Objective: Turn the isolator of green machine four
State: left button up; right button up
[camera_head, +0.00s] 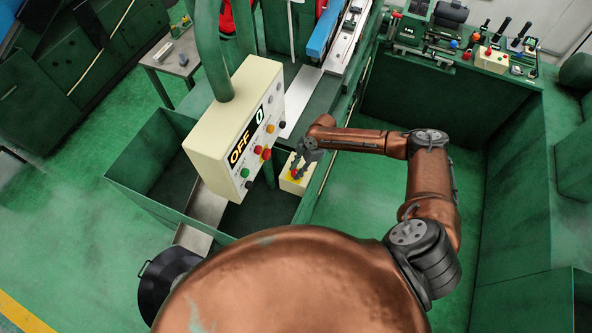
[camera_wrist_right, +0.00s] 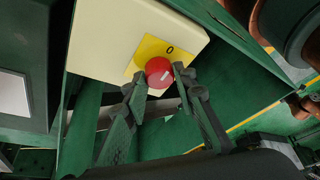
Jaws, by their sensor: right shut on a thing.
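The isolator is a red rotary knob (camera_wrist_right: 159,71) on a yellow plate (camera_wrist_right: 150,50), on a cream box; in the right wrist view a white mark on the knob points up to the right and a "0" shows on the plate. The cream isolator box (camera_head: 300,184) shows in the head view on the green machine's side. My right gripper (camera_head: 299,168) is at the knob, and in the right wrist view its two fingers (camera_wrist_right: 158,80) sit on either side of it, shut on it. My left gripper is out of view.
A cream control panel (camera_head: 222,135) with "OFF 0" and coloured buttons hangs left of my right gripper. A green bench with tools (camera_head: 465,50) stands at the back right. Green floor is open at the left.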

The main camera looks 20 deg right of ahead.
jog(key=shift+s+r+m+p, duration=0.1)
jog(key=shift+s+m+p, duration=0.1)
jog(key=shift+m+p, duration=0.75)
jog(key=m+t+p, duration=0.1)
jog(key=m+p, duration=0.1)
jog(key=p, duration=0.1)
jog(key=m+t+p, duration=0.1)
jog(key=m+p, duration=0.2)
jog(key=shift+s+a+h, duration=0.15)
jog(key=shift+h, duration=0.25)
jog(key=shift+m+t+h+p, duration=0.3)
jog(key=shift+m+t+p, duration=0.1)
jog(key=shift+m+p, duration=0.5)
jog(key=shift+a+m+t, duration=0.15)
jog(key=shift+m+t, duration=0.15)
jog(key=shift+m, duration=0.55)
jog(key=shift+m+h, duration=0.6)
jog(key=shift+m, duration=0.4)
jog(key=m+h, duration=0.1)
jog(key=m, duration=0.1)
jog(key=m+h, duration=0.1)
jog(key=m, duration=0.2)
jog(key=shift+t, duration=0.3)
jog(key=shift+m, duration=0.3)
